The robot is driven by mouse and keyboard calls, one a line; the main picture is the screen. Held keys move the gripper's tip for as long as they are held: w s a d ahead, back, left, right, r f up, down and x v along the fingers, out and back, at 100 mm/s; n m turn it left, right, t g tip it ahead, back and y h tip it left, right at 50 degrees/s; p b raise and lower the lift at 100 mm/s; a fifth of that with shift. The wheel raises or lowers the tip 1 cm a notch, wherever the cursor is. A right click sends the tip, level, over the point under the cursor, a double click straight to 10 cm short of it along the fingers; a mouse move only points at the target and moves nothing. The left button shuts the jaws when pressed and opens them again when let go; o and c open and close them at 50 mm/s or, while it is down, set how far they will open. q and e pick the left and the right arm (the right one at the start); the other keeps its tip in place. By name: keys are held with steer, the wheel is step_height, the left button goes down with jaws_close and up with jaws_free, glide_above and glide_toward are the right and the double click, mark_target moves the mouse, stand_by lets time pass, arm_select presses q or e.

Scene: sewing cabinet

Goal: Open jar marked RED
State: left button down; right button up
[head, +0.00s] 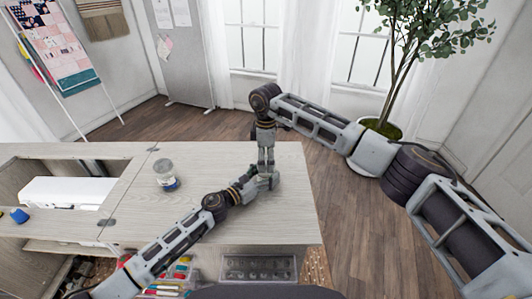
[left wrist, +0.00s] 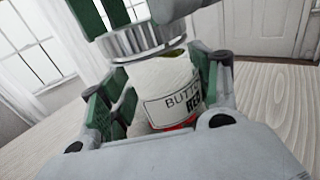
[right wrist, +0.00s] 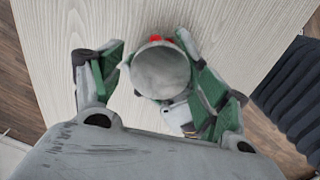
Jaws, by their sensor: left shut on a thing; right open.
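The jar labelled BUTTONS RED, its label partly cut off by the fingers, (left wrist: 172,88) stands in my left gripper (left wrist: 155,105), whose green pads are shut on its body. Its round grey metal lid (left wrist: 145,42) is on top; red content shows low in the jar. In the right wrist view the lid (right wrist: 160,70) lies between the fingers of my right gripper (right wrist: 150,62), which is open around it from above. In the head view both grippers meet over the right part of the tabletop (head: 290,215), largely hiding the jar.
Another clear jar (head: 166,176) with blue content stands on the table to the left. A blue item (head: 19,215) lies near the open cabinet well (head: 75,192) at far left. The tabletop's right end is clear. A potted plant (head: 382,128) stands behind my right arm.

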steer(key=shift+f, duration=0.25)
steer(key=shift+c, duration=0.3)
steer(key=c, duration=1)
steer(key=shift+n, duration=0.3)
